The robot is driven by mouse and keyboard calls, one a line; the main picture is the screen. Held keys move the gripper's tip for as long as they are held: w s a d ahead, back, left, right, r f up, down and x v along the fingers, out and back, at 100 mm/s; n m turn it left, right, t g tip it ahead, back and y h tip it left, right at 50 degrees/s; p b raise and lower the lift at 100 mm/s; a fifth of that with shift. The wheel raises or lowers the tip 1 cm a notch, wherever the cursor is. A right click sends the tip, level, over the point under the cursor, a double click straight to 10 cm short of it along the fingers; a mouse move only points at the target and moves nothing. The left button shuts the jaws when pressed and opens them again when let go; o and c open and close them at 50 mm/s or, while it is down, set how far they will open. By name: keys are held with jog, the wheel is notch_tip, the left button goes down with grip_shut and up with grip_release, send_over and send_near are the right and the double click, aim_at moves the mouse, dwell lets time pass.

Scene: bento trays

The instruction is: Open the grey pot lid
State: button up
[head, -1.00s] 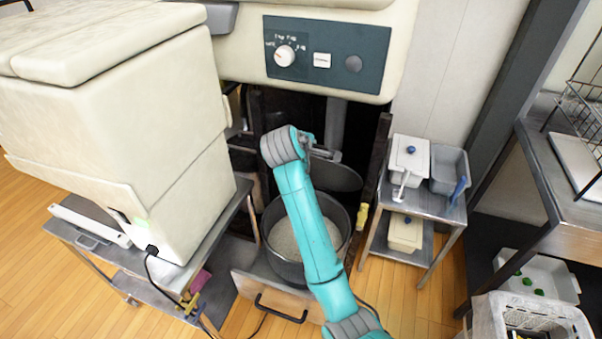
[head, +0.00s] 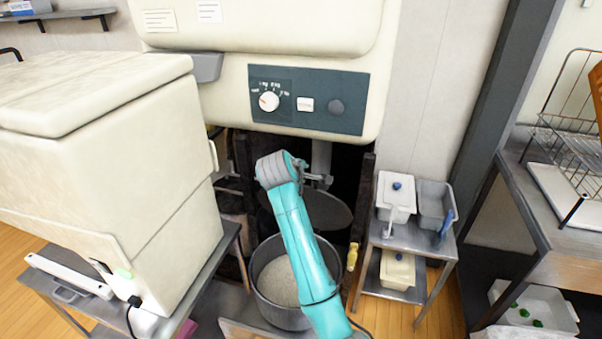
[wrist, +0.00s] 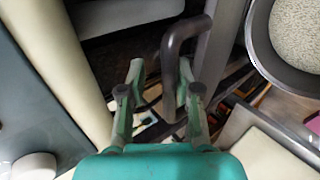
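The grey pot (head: 262,300) stands open below the machine, filled with white grain; its rim also shows at the upper right of the wrist view (wrist: 262,62). The round grey lid (head: 328,210) is tilted up behind the pot, its underside facing the head camera. My gripper (wrist: 158,85) is behind the lid's upper edge and mostly hidden in the head view. In the wrist view its fingers are apart. A dark bent handle (wrist: 171,65), apparently the lid's, passes between them, closer to the right finger. Whether they touch it I cannot tell.
The machine's control panel (head: 308,100) is just above my gripper. A beige bin (head: 110,170) stands close on the left. A small metal rack (head: 405,240) with containers is on the right. Dark posts flank the lid.

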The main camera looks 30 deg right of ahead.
jog(key=shift+a+r, duration=0.1)
jog(key=v, duration=1.1)
jog(key=shift+s+a, duration=0.2)
jog(key=shift+s, duration=0.1)
jog(key=shift+r, duration=0.15)
